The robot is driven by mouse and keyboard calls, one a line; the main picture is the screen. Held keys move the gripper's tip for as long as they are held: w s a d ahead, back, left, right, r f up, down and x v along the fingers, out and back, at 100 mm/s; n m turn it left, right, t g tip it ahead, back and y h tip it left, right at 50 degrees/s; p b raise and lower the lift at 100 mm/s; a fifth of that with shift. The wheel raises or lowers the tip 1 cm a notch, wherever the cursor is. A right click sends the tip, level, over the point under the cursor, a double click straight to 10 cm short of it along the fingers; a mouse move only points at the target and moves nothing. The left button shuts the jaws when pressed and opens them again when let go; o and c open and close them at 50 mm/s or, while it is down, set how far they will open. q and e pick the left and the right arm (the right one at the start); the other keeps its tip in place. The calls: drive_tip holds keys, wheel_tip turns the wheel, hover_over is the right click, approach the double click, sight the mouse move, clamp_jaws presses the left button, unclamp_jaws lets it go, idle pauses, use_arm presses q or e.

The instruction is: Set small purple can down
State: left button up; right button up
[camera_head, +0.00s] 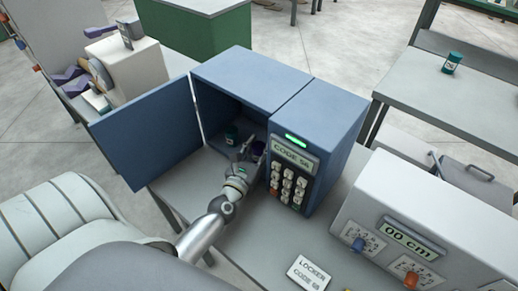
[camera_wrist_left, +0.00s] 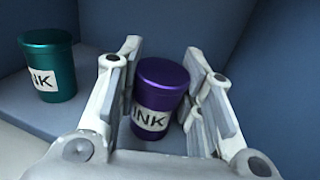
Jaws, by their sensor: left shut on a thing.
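A small purple can (camera_wrist_left: 161,88) with a white INK label stands between the fingers of my left gripper (camera_wrist_left: 166,100) in the left wrist view. In the head view the purple can (camera_head: 258,148) shows inside the open blue locker (camera_head: 250,78), just beyond the left gripper (camera_head: 247,155). The gripper is shut on the can, which looks upright. The can's lower edge is partly hidden, so I cannot tell whether it touches the locker floor. My right gripper is not in view.
A teal ink can (camera_wrist_left: 48,66) stands to the left inside the locker; it also shows in the head view (camera_head: 231,134). The locker door (camera_head: 145,135) hangs open to the left. The keypad (camera_head: 288,186) is at right. Another teal can (camera_head: 452,62) stands on a far table.

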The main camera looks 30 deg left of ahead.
use_arm(q)
drive_tip(key=shift+d+f, duration=0.1)
drive_tip(key=shift+f, duration=0.1)
drive_tip(key=o, duration=1.1)
drive_tip(key=shift+c, duration=0.2)
drive_tip(key=shift+r, duration=0.1)
drive_tip(key=shift+r, duration=0.2)
drive_tip(key=s+b, duration=0.1)
drive_tip(key=s, duration=0.2)
drive_tip(key=s+d+b, duration=0.1)
drive_tip(key=s, duration=0.3)
drive_tip(key=s+d+b, duration=0.1)
drive_tip(key=s, duration=0.2)
drive_tip(key=shift+s+f, duration=0.2)
drive_tip(key=shift+s, duration=0.1)
drive_tip(key=shift+s+r+b, duration=0.1)
drive_tip(key=shift+s+b, duration=0.3)
drive_tip(key=shift+s, duration=0.25)
